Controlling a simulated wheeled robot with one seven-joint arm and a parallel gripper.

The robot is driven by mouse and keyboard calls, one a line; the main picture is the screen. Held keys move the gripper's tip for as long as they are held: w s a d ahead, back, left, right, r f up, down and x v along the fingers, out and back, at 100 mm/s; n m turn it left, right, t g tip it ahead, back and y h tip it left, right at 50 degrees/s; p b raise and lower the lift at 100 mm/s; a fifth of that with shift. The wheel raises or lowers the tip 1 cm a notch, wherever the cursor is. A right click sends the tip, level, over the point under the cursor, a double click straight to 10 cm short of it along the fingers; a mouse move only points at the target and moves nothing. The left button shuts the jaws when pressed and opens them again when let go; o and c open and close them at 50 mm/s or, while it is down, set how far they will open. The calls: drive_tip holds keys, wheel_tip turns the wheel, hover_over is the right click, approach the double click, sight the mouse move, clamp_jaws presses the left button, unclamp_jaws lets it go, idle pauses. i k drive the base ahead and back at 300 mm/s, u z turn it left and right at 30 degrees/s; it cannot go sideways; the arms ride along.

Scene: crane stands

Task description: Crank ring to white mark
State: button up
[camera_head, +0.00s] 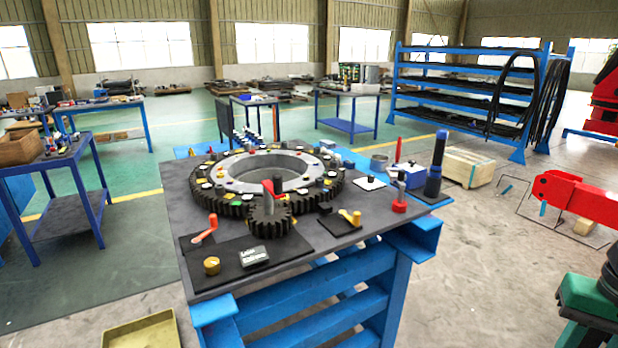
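A large dark toothed ring (232,198) lies flat on the grey top of a blue workbench, around a pale grey inner ring (240,182). Small white, yellow, green and red pieces sit on its upper face. I cannot tell which white spot is the mark. A small dark gear (270,221) sits at the ring's front edge and appears to mesh with it. A crank (268,188) with a red part and an upright black handle (278,179) stands over this gear. My gripper does not show in this view.
A yellow tray (140,332) lies on the floor in front.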

sight(272, 219)
drive_tip(key=z, duration=0.05)
drive_tip(key=i, duration=1)
